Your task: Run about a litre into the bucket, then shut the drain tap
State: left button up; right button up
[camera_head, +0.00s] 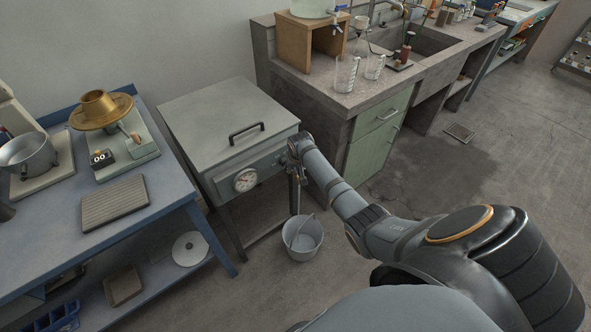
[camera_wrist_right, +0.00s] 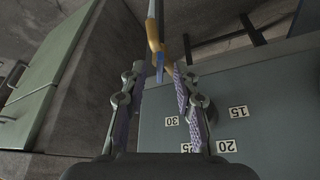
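The grey lidded tank (camera_head: 225,120) stands on legs in the middle, with a dial gauge (camera_head: 245,180) on its front. My right gripper (camera_head: 297,165) is at the right end of the tank's front. The right wrist view shows its fingers (camera_wrist_right: 158,78) apart, with the brass drain tap (camera_wrist_right: 154,38) and its blue handle (camera_wrist_right: 160,66) just beyond and between the tips. I cannot tell whether they touch. A pale strip runs from the tap to the picture's top edge; I cannot tell whether it is water. The bucket (camera_head: 302,240) stands on the floor below. My left gripper is not in view.
Number labels (camera_wrist_right: 228,146) sit on a grey panel in the right wrist view. A blue bench (camera_head: 170,195) with apparatus is at left. A stone bench (camera_head: 345,100) with glass beakers (camera_head: 346,74) and a green cabinet (camera_head: 378,140) is right of the tank. Floor is open at right.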

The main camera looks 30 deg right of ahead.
grip_shut()
jog(key=shift+s+r+n+p, duration=0.1)
jog(key=shift+r+n+p, duration=0.05)
jog(key=shift+n+p, duration=0.4)
jog(key=shift+n+y, duration=0.25)
jog(key=shift+y, duration=0.05)
jog(key=shift+o, duration=0.3)
grip_release()
jog(key=v, duration=1.1)
jog(key=shift+s+r, duration=0.2)
jog(key=shift+r, duration=0.1)
